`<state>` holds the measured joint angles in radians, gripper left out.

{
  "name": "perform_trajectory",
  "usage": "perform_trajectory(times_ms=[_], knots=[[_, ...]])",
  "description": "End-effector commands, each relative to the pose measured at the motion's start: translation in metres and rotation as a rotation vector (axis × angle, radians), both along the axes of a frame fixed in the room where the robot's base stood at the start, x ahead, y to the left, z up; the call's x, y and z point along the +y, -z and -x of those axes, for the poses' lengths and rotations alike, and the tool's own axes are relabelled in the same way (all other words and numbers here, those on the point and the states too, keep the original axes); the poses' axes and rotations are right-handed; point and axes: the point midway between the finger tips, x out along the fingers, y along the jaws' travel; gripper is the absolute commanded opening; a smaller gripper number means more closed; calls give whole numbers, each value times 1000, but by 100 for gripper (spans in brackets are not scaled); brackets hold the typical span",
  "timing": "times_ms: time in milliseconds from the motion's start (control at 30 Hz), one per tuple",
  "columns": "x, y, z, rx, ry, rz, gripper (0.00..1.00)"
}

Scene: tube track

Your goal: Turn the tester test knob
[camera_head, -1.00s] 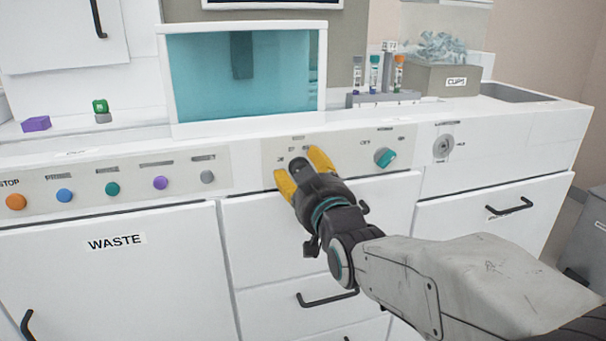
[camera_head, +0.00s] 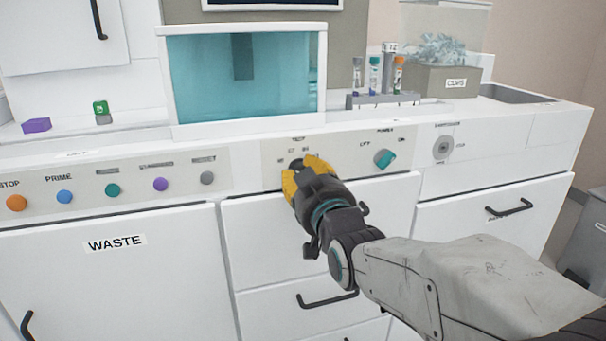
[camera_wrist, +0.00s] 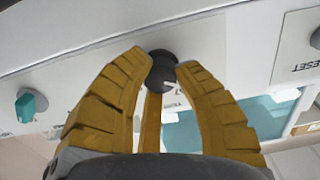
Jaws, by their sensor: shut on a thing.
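The test knob is a dark round knob (camera_wrist: 161,68) on the white front panel. In the wrist view it sits between the tips of the yellow fingers of my gripper (camera_wrist: 160,62). In the head view my gripper (camera_head: 305,168) is at the panel below the teal-windowed box. Its fingers are closed on the knob, and only a dark bit of the knob (camera_head: 296,163) shows there.
A teal knob (camera_head: 385,158) is on the panel to the right, beside a round key switch (camera_head: 443,147). Several coloured buttons, including an orange one (camera_head: 16,203), line the panel at left. A tube rack (camera_head: 383,99) and a cups box (camera_head: 447,80) stand on the counter.

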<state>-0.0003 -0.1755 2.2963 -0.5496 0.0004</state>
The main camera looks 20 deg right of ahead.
Motion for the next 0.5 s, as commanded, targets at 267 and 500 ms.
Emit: perform_trajectory(times_ms=[267, 500], knots=[[0, -1, 0, -1, 0, -66, 0], [0, -1, 0, -1, 0, -237, 0]])
